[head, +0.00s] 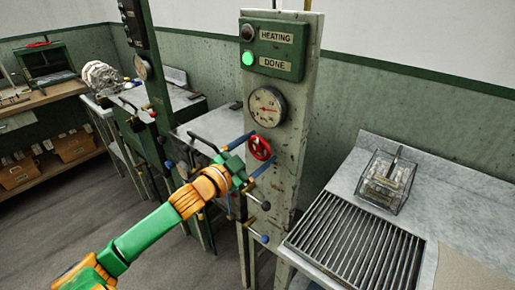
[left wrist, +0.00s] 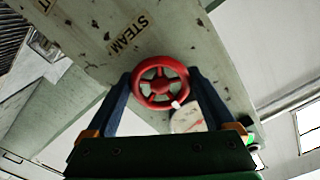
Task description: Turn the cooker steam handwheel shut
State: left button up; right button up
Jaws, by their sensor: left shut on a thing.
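The red steam handwheel (head: 260,148) is on the front of the worn, pale post, below a round pressure gauge (head: 267,107). In the left wrist view the wheel (left wrist: 159,87) shows its spokes and a white mark low on its rim, near a STEAM label (left wrist: 128,35). My left gripper (head: 263,146) has its blue fingers on opposite sides of the wheel and is shut on it. My right gripper is not in view.
A green panel (head: 276,48) above has a dark HEATING lamp and a lit green DONE lamp. Several small levers (head: 258,237) stick out below the wheel. A slatted metal bench (head: 345,245) with a glass box (head: 387,181) stands at right.

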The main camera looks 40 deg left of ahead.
aim_at(257, 151)
pick_arm(q)
jog(key=shift+f, duration=0.1)
dwell(0.4)
jog(key=o, duration=1.1)
jog(key=shift+s, duration=0.1)
jog(key=s, duration=0.4)
jog(key=s+b, duration=0.1)
jog(key=s, duration=0.1)
jog(key=shift+a, duration=0.25)
jog(key=shift+s, duration=0.5)
